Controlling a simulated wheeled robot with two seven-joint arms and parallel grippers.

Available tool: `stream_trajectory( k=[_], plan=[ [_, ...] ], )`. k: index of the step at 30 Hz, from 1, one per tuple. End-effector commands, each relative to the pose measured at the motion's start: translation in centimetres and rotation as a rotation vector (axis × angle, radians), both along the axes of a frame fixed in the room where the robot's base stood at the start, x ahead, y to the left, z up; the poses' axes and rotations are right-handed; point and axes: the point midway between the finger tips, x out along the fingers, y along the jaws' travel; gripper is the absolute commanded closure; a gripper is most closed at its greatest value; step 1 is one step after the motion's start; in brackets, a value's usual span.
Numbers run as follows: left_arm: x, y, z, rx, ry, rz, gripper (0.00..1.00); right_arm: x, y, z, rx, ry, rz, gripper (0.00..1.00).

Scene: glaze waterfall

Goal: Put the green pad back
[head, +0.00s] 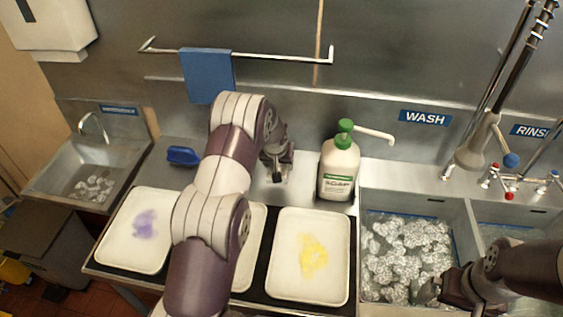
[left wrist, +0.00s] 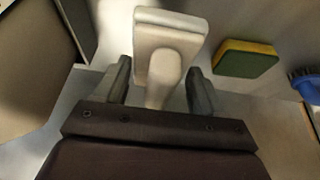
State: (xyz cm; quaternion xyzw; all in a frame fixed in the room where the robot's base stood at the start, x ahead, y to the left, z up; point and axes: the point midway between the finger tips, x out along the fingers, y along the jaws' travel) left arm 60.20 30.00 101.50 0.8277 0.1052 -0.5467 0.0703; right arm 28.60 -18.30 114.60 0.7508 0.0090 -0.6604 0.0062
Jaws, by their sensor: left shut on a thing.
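My left gripper (head: 277,172) is over the back counter, left of the soap bottle. In the left wrist view its fingers (left wrist: 159,92) are shut on the handle of a cream block (left wrist: 168,32). The block's far face is hidden, so I cannot tell whether it is green. A green and yellow pad (left wrist: 247,60) lies on the steel surface to the right of the fingers in that view, apart from them. In the head view my left arm hides it. My right gripper (head: 430,291) is over the wash sink; its fingers are too unclear to judge.
A soap bottle (head: 339,168) stands on the counter. A blue brush (head: 183,155) lies at the left. White trays with purple (head: 118,256) and yellow (head: 283,292) stains stand in front; my arm partly covers another tray. A blue cloth (head: 207,75) hangs on a rail.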

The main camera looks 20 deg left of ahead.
Motion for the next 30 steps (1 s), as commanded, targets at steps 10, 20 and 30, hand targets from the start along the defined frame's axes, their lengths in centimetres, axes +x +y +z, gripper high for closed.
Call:
stream_trajectory(
  k=[10,20,30],
  plan=[
    [2.9,0.8,-3.8,-0.001,0.005,0.000,0.69,0.0,0.0,2.6,0.000,0.000,0.000,0.00],
    [3.0,0.8,-5.9,-0.001,0.000,0.000,0.69,0.0,0.0,2.9,0.000,0.001,0.000,0.00],
    [3.0,0.8,-6.0,0.000,0.001,0.000,0.05,0.0,0.0,2.8,0.000,0.000,0.000,0.00]
  ],
)
